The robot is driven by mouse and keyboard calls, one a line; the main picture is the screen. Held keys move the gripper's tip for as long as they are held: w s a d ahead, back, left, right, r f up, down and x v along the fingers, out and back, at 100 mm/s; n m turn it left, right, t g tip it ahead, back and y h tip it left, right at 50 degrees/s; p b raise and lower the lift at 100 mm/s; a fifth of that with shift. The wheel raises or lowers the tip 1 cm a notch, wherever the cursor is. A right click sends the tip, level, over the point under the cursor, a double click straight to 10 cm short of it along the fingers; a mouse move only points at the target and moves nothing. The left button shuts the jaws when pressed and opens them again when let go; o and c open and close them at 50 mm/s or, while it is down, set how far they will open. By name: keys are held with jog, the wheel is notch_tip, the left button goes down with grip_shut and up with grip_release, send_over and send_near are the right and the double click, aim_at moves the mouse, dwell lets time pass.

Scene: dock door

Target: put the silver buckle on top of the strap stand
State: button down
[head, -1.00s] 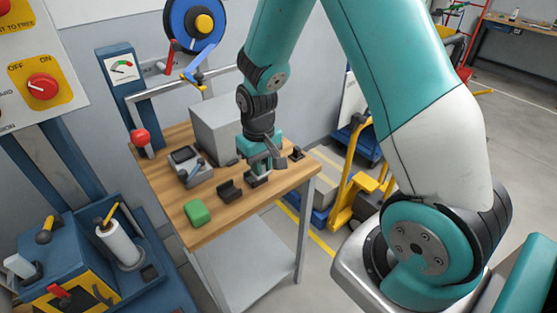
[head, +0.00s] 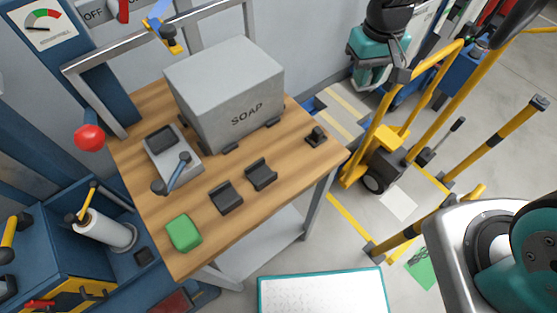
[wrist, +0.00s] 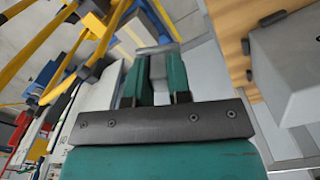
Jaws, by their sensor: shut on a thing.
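My gripper (head: 388,72) is off the bench, at the upper right of the head view, in front of the yellow-handled equipment. It is shut on a small grey metallic piece that looks like the silver buckle (wrist: 157,50). In the wrist view the piece sits between the teal fingers, which partly hide it. I cannot tell for sure which thing is the strap stand. Two black cradles (head: 226,198) (head: 261,175) stand empty on the wooden bench, and a smaller black holder (head: 316,136) stands near its right corner.
The wooden bench (head: 205,262) also bears a large grey SOAP box (head: 225,95), a grey device with a lever (head: 172,155) and a green block (head: 184,232). A yellow pallet truck (head: 385,150) stands right of the bench. A red ball knob (head: 89,137) is at the left.

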jog(key=s+a+r+n+b, duration=0.1)
jog(key=s+a+r+n, duration=0.2)
jog(key=a, duration=0.6)
notch_tip(320, 180, up, 6)
jog(key=f+n, duration=0.1)
jog(key=n, duration=0.1)
send_over(291, 157)
notch_tip(291, 157, down, 14)
jog(key=shift+f+b, duration=0.25)
jog(key=shift+b, duration=0.05)
jog(key=shift+f, duration=2.2)
jog(key=shift+f, duration=0.2)
jog(key=c, duration=1.1)
grip_release()
jog(key=shift+o, duration=0.2)
jog(key=shift+r, duration=0.1)
